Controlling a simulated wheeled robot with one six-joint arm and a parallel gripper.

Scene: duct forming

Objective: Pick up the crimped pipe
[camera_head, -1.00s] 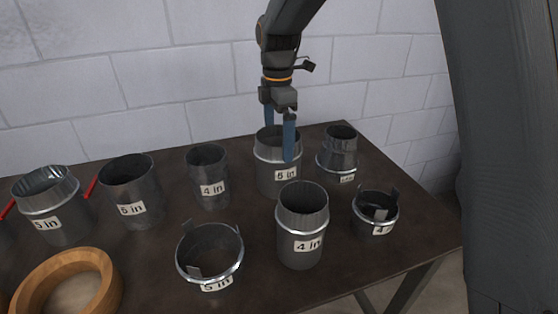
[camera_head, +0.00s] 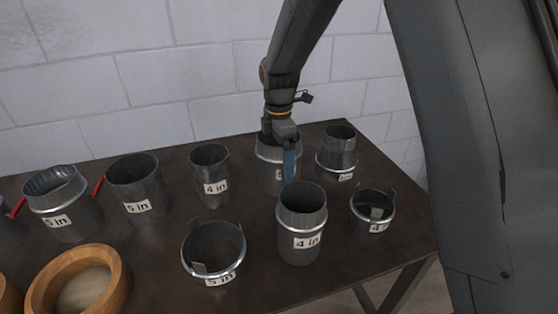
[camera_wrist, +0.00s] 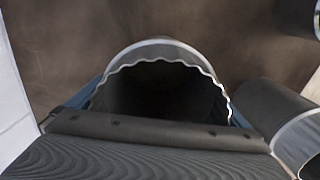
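A grey metal pipe (camera_head: 267,176) with a raised band and a partly covered label stands upright at the back of the table. In the wrist view its wavy, crimped rim (camera_wrist: 160,50) faces me. My gripper (camera_head: 279,163) is down over this pipe, with one blue finger in front of its near side; the other finger is hidden in the head view. In the wrist view, blue fingers show at the left and right of the pipe, spread around it. I see no clear grip on it.
A 4 in pipe (camera_head: 302,222) stands close in front. A banded reducer (camera_head: 337,160) stands close at right, and a short tabbed collar (camera_head: 372,220) at front right. Another 4 in pipe (camera_head: 210,180) is at left. The wall (camera_head: 220,70) is behind the table (camera_head: 150,250).

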